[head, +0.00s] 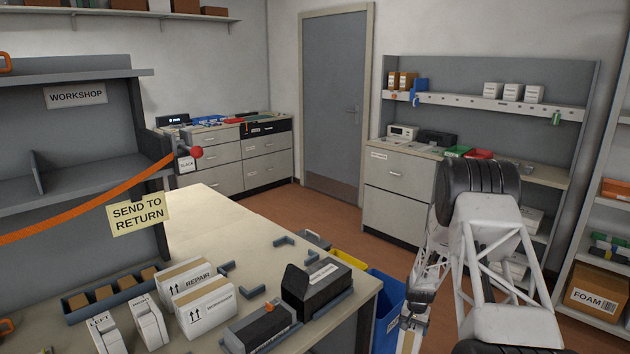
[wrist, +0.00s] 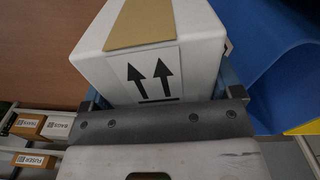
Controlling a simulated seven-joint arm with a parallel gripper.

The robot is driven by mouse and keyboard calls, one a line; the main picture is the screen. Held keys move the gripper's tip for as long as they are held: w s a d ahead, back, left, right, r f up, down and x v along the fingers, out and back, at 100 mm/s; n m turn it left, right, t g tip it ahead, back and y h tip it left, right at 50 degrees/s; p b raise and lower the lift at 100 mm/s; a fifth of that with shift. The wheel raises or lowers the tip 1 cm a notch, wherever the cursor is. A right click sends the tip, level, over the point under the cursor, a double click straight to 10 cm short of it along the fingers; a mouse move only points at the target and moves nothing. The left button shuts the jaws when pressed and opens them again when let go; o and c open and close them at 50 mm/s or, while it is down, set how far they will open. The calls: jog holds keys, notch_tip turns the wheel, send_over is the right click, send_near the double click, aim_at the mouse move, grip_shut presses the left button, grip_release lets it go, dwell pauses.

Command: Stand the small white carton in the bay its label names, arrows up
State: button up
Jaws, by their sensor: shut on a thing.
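The small white carton (wrist: 155,70) fills the upper wrist view, held between the fingers of my gripper (wrist: 163,98). It has tan tape and two black arrows pointing to the taped edge. Its destination label is not in sight. In the head view my gripper (head: 413,308) hangs beyond the table's right edge, beside the blue bin, with the carton (head: 408,342) partly visible below it. A grey shelf unit (head: 75,130) at left has a WORKSHOP label (head: 76,95) above one bay. An orange strap (head: 95,205) with a SEND TO RETURN sign (head: 139,214) crosses its front.
Two larger white cartons (head: 207,306), one marked REPAIR, stand on the table (head: 205,215). Black cartridges (head: 318,286) sit in grey holders near the right edge. A blue bin (head: 387,297) and yellow bin (head: 348,262) stand beyond it. The table's back middle is clear.

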jog(key=s+a+f+n, duration=0.4)
jog(key=s+a+n, duration=0.1)
jog(key=s+a, duration=0.5)
jog(key=shift+a+n, duration=0.4)
jog(key=shift+a, duration=0.5)
jog(key=shift+f, duration=0.1)
